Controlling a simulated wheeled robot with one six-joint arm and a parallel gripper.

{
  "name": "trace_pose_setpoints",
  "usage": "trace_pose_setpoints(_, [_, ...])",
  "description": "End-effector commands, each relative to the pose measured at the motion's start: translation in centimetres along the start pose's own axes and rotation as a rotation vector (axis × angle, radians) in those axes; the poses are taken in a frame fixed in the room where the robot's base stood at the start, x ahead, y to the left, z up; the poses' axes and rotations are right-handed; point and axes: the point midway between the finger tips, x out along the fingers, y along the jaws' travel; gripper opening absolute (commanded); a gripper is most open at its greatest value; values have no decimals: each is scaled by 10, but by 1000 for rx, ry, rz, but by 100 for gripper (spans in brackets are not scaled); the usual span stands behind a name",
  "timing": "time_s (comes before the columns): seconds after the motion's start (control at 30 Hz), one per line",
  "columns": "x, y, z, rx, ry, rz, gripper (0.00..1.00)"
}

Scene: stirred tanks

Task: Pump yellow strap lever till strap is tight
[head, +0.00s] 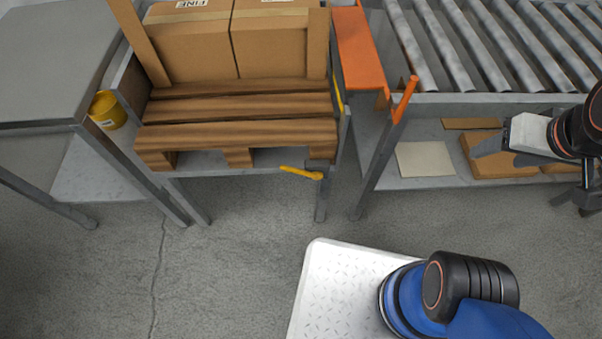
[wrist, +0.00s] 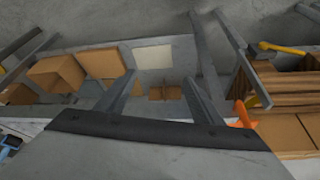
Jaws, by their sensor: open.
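The yellow strap lever (head: 300,173) sticks out to the left from a dark ratchet (head: 318,166) on the front of the pallet stand, just below the pallet's right corner. It lies nearly level. A yellow strap (head: 339,98) shows at the pallet's right side; its tightness I cannot tell. In the wrist view the lever (wrist: 282,48) is at the upper right. My gripper (head: 495,156) is open and empty, well to the right of the lever, in front of the roller conveyor. In the wrist view its two fingers (wrist: 158,82) are apart with nothing between them.
Cardboard boxes (head: 235,45) stand on the wooden pallet (head: 235,133). An orange handle (head: 405,98) stands up at the conveyor's (head: 490,45) left corner, between my gripper and the lever. A yellow tin (head: 107,111) is at the left. The floor (head: 240,240) before the stand is clear.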

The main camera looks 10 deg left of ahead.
Motion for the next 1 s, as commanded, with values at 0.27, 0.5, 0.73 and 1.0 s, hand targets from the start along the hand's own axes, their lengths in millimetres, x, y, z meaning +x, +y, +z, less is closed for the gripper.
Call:
trace_pose_setpoints(0.27, [0,0,0,0,0,0,61])
trace_pose_setpoints(0.5, [0,0,0,0,0,0,23])
trace_pose_setpoints(0.73, [0,0,0,0,0,0,0])
trace_pose_setpoints(1.0, [0,0,0,0,0,0,0])
